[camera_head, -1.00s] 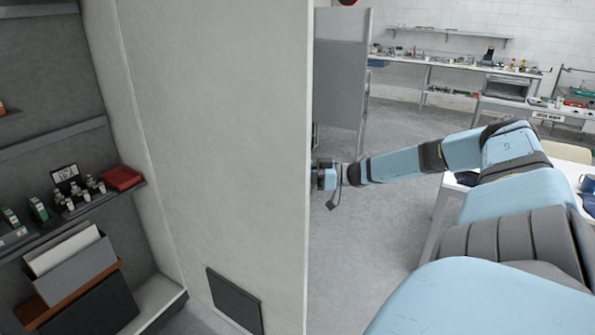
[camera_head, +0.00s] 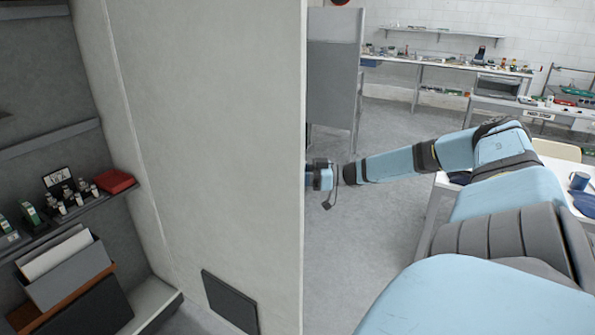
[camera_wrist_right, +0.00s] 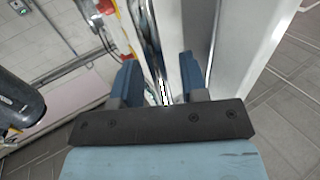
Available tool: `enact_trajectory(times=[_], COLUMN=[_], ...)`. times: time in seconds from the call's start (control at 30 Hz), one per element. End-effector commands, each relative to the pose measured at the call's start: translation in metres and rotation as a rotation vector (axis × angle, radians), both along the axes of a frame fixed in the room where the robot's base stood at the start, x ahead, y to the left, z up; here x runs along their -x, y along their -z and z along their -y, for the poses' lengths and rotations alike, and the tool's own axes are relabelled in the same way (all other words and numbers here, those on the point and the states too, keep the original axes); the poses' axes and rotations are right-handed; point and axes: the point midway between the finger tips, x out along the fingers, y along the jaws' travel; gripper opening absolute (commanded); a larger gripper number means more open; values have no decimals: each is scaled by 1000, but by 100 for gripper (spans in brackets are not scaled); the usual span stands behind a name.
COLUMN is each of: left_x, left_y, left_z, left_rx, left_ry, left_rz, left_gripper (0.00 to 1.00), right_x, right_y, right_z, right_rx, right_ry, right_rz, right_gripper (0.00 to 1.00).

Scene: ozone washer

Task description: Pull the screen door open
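In the right wrist view, a shiny upright metal bar (camera_wrist_right: 152,50) runs between the two dark blue fingers of my right gripper (camera_wrist_right: 160,82). The fingers stand apart with a gap around the bar, and I cannot tell whether either touches it. A pale upright panel with a grey edge (camera_wrist_right: 200,25) stands just right of the bar; I cannot tell for sure that it is the screen door. In the head view, my right arm reaches to the edge of a large pale panel (camera_head: 215,130), which hides the fingertips. My left gripper is not in view.
Shelves at the left hold small bottles (camera_head: 70,195) and a red box (camera_head: 114,181). A grey partition (camera_head: 335,75) stands beyond my right wrist. A workbench (camera_head: 440,67) lines the back wall, and a white table (camera_head: 550,180) is at the right. Open floor lies between.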

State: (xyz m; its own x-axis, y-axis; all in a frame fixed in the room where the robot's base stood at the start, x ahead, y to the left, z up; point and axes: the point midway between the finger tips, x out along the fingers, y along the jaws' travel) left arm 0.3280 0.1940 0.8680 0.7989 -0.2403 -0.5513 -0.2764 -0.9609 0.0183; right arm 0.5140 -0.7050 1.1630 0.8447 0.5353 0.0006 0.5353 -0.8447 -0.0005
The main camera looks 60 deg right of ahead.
Motion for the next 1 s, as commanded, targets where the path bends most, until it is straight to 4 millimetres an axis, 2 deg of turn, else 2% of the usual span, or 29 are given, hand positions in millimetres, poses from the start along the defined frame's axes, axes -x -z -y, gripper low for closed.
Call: enact_trajectory(times=[0.03,0.13,0.27,0.53,0.7,1.0], left_x=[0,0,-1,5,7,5], left_y=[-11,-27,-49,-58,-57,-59], left_z=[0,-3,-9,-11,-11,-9], left_rx=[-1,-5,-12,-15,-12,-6], left_ry=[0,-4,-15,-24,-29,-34], left_rz=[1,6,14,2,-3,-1], left_gripper=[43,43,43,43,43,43], right_x=[5,18,47,94,108,112], right_y=[-5,-8,-7,-2,-1,0], right_z=[4,12,29,59,68,71], right_rx=[-2,-2,-1,1,0,0], right_ry=[3,5,7,4,2,2], right_rz=[0,-1,-4,-3,-1,-1], right_gripper=[40,40,40,40,40,40])
